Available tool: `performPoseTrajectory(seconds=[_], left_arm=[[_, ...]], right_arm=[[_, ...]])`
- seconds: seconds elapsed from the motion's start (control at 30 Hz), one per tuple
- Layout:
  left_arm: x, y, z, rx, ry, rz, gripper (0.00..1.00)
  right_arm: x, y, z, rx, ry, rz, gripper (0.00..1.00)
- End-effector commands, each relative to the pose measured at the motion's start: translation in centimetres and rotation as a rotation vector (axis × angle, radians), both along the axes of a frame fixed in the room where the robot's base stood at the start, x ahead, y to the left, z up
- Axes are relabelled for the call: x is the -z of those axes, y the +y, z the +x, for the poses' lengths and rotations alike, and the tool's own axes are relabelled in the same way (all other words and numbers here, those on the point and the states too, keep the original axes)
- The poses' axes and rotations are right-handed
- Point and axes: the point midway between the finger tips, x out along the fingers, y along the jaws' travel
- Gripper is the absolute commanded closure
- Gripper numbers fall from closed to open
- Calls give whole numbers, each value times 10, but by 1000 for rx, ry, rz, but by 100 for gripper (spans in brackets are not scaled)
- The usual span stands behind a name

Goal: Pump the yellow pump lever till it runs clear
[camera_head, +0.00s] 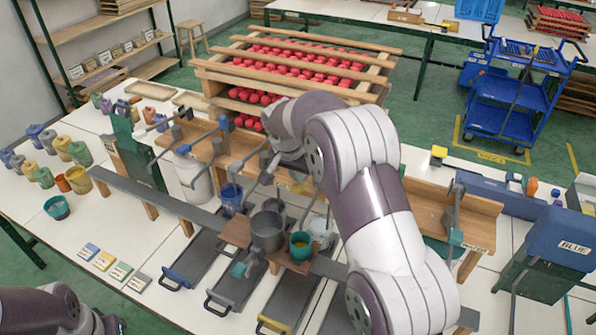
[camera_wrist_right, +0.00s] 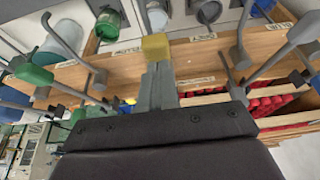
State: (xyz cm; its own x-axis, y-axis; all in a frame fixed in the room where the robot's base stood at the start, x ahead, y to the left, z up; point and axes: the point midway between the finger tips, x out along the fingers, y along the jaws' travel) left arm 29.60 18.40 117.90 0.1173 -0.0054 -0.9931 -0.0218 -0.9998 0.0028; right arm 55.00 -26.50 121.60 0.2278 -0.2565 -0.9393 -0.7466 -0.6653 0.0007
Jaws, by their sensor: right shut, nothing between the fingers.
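The yellow pump lever (camera_head: 297,186) shows as a small yellow block by the wooden pump rail, partly behind my right arm. In the right wrist view its yellow block (camera_wrist_right: 156,47) sits just past the fingertips. My right gripper (camera_wrist_right: 156,82) has its fingers together and empty, pointing at the block; I cannot tell whether they touch it. In the head view the right gripper (camera_head: 267,177) is small and partly covered by my wrist. I cannot see what the pump's outlet gives. My left arm's end is at the bottom left, its fingers unclear.
A blue bucket (camera_head: 231,198), a grey pot (camera_head: 267,232) and a teal cup with yellow paint (camera_head: 300,246) stand close below the rail. Other levers, such as a blue-tipped one (camera_head: 225,124), flank the yellow one. Dark trays with handles (camera_head: 240,272) lie in front.

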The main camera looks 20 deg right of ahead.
Motion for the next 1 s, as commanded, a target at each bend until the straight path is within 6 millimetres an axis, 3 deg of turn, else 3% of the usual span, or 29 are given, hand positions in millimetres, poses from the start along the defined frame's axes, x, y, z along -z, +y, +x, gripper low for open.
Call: performPoseTrajectory(seconds=[1.0], left_arm=[[62,0,0,0,0,0,66]], right_arm=[[76,0,-1,0,3,0,100]])
